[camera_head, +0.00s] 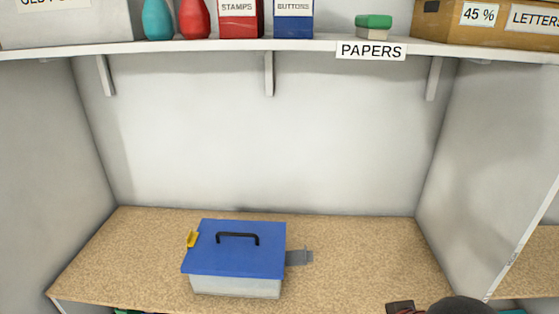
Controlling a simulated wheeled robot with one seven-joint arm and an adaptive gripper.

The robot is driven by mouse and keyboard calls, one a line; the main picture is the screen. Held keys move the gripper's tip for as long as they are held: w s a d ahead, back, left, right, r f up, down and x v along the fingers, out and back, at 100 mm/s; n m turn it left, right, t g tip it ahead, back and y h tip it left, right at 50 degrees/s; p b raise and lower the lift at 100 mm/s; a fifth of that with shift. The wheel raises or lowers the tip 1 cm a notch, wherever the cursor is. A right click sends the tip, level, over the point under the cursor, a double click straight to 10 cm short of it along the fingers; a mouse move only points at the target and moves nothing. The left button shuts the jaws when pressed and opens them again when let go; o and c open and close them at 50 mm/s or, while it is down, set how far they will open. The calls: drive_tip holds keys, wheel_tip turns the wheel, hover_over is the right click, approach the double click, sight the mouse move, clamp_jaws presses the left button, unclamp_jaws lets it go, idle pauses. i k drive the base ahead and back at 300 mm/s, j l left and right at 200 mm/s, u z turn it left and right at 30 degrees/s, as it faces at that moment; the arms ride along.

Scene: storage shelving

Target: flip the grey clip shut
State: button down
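A box with a blue lid (237,255) and a pale grey body (235,287) stands on the tan shelf board, left of the middle. The lid lies on the box and has a black handle (238,236) on top. The grey clip (299,257) sticks out to the right from the box's right side, away from the lid, so it stands open. A yellow clip (192,239) is at the box's left side; I cannot tell whether it is fastened. My gripper's fingers do not show. A dark rounded shape at the bottom right edge may be part of my arm.
The tan board (370,255) is clear right of the box. White walls close the bay at the back and sides. An upper shelf with a PAPERS label (371,51) holds boxes, vases and a green-topped block (373,24). A dark reddish object (400,307) shows at the bottom edge.

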sight(298, 257)
drive_tip(key=i+l+u, duration=0.15)
drive_tip(key=l+u, duration=0.25)
drive_tip(key=i+l+u, duration=0.15)
drive_tip(key=l+u, duration=0.25)
drive_tip(key=j, duration=0.1)
